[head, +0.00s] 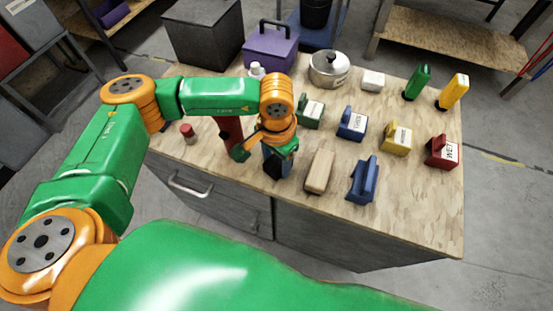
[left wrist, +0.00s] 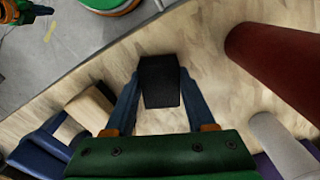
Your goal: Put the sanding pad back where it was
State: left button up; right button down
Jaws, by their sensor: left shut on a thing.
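My left gripper (head: 278,163) is shut on a black block-shaped pad, which I take to be the sanding pad (left wrist: 160,80). In the left wrist view the pad sits between the two blue-grey fingers, over the workbench top. In the head view the gripper is low over the bench near its front edge, left of a pale wooden block (head: 319,170), and mostly hides the pad. I cannot tell whether the pad touches the bench. Labelled holders in green (head: 310,111), blue (head: 352,123), yellow (head: 396,138) and red (head: 442,152) stand in a row.
A blue tool (head: 362,181) lies right of the wooden block. A dark red cylinder (head: 229,131) stands close left of the gripper. A pot (head: 329,69), a purple box (head: 270,50), and green (head: 417,83) and yellow (head: 454,92) upright things are farther back. The bench's front right is clear.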

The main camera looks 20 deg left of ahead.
aim_at(277, 163)
pick_arm(q)
jog(key=shift+f+b, duration=0.25)
jog(key=shift+b, duration=0.05)
jog(key=o, duration=1.2)
jog(key=shift+r, duration=0.1)
jog(key=shift+r+p, duration=0.35)
jog(key=shift+r, duration=0.15)
notch_tip(277, 163, up, 11)
jog(key=shift+r+b, duration=0.2)
jog(key=shift+b, duration=0.25)
